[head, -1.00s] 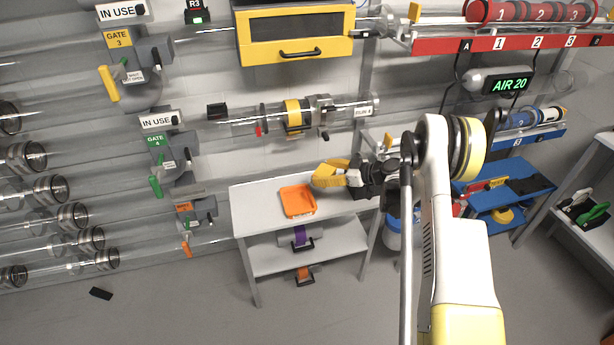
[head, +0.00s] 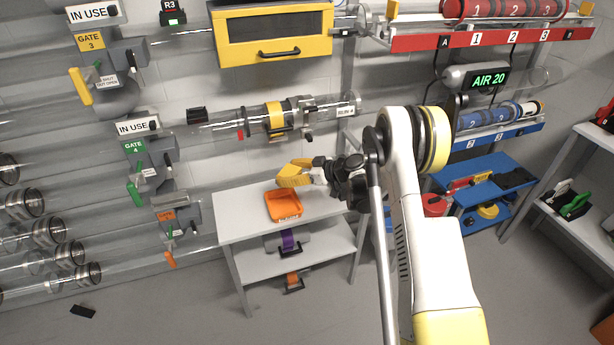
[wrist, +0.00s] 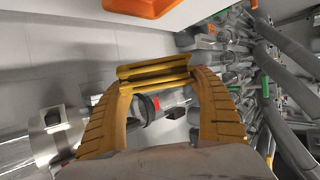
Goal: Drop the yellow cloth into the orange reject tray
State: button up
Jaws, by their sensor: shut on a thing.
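The yellow cloth (wrist: 155,72) shows in the wrist view as a folded strip across the tips of my yellow fingers. My gripper (head: 292,174) is shut on it. In the head view the cloth cannot be told clearly from the yellow fingers. The orange reject tray (head: 284,206) lies on the white table's top, looks empty, and sits just below my gripper in the picture. Part of the tray also shows at the top edge of the wrist view (wrist: 145,6). The gripper appears raised above the table, near the tray's far side; the exact height is unclear.
The white table (head: 240,217) has a lower shelf with a purple-banded item (head: 288,241). Clear tubes with a yellow-banded fitting (head: 275,117) run along the wall behind. A yellow cabinet (head: 272,35) hangs above. A blue stand (head: 490,180) is at right.

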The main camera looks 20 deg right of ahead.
jog(key=shift+a+f, duration=0.2)
jog(key=shift+a, duration=0.2)
jog(key=shift+w+f, duration=0.1)
jog(key=shift+f, duration=0.05)
notch_tip(320, 180, down, 5)
jog(key=b, duration=0.2)
jog(key=shift+f+b, duration=0.1)
jog(key=shift+b, duration=0.25)
jog(key=o, duration=1.2)
jog(key=shift+o, duration=0.2)
jog(key=v, duration=1.2)
